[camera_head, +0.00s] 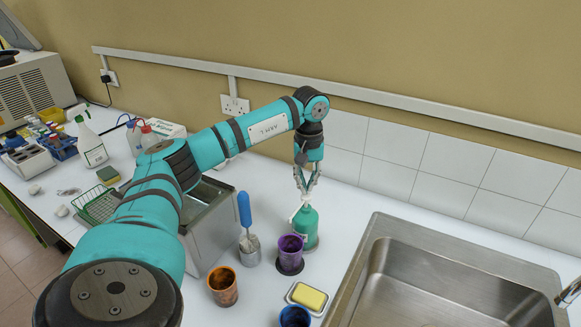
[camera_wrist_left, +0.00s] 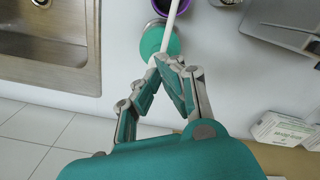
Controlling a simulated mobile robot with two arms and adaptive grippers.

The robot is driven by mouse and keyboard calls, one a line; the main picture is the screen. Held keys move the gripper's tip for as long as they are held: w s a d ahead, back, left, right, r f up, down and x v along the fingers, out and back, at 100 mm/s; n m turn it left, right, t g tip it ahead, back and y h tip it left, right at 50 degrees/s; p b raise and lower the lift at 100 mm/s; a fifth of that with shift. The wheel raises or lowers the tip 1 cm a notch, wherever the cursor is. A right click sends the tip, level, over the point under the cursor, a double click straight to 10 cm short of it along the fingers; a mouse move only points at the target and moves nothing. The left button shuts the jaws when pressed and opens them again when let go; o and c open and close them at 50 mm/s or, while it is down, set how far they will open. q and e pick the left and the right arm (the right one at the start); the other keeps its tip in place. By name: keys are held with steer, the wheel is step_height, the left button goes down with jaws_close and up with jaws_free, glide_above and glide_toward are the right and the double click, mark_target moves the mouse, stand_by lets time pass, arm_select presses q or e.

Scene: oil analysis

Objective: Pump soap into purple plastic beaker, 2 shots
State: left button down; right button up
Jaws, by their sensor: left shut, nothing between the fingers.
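The green soap bottle (camera_head: 306,228) stands on the counter left of the sink; its pump nozzle (camera_wrist_left: 172,22) shows pale in the left wrist view, pointing over the purple beaker. The purple plastic beaker (camera_head: 290,252) stands upright on a dark round base just in front of the bottle, and its rim shows at the top edge of the left wrist view (camera_wrist_left: 160,8). My left gripper (camera_head: 302,200) points down above the bottle, its fingers shut together at the pump top with nothing between them. Whether the pump is pressed down, and the beaker's contents, I cannot tell. My right gripper is not in view.
A yellow soap bar (camera_head: 310,297) in a dish, a brown stained cup (camera_head: 222,285) and a blue cup (camera_head: 295,317) stand in front. A blue-handled brush (camera_head: 245,215) and a steel box (camera_head: 208,225) are left. The sink (camera_head: 450,280) is right.

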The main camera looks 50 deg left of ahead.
arm_select(q)
steer(key=shift+f, duration=0.1)
steer(key=shift+s+f+b, duration=0.1)
steer(key=shift+f+b, duration=1)
steer(key=shift+f, duration=0.55)
steer(key=shift+r, duration=0.1)
steer(key=shift+r+p, duration=1.4)
steer(key=shift+r, duration=0.25)
steer(key=shift+r, duration=0.15)
step_height(320, 180, up, 6)
steer(key=p, duration=0.4)
steer(key=shift+p, duration=0.3)
